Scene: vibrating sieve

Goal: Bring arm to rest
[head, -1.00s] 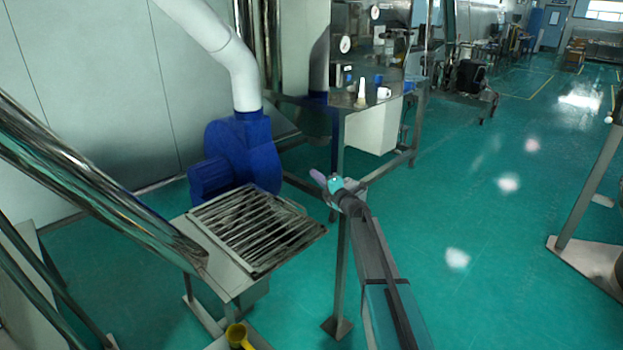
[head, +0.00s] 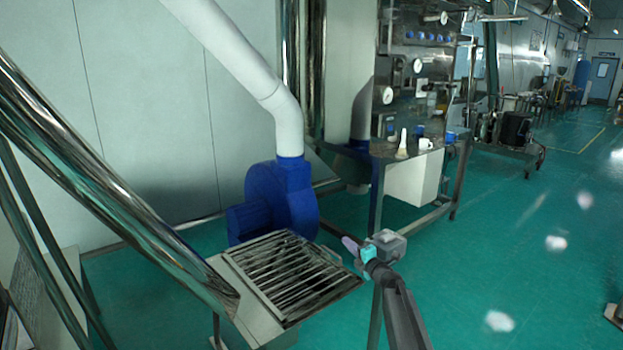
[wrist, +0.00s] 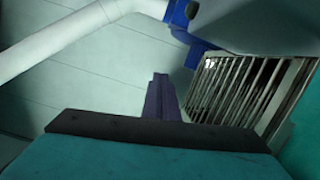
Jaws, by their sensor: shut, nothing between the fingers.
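My gripper (head: 349,244) shows in the head view as a small purple tip beyond a teal and grey wrist, near the right far corner of the slatted sieve tray (head: 350,286). In the wrist view, its purple fingers (wrist: 161,98) are together with nothing between them. There the sieve's slats (wrist: 235,88) show to the right of the fingers, apart from them. My arm reaches up from the bottom of the head view, to the right of the sieve. Its lower part is out of view.
A blue blower (head: 275,200) with a white pipe (head: 235,55) stands behind the sieve. A shiny metal tube (head: 95,165) slants down at left. A bench (head: 415,150) with a bottle and a mug stands behind my gripper.

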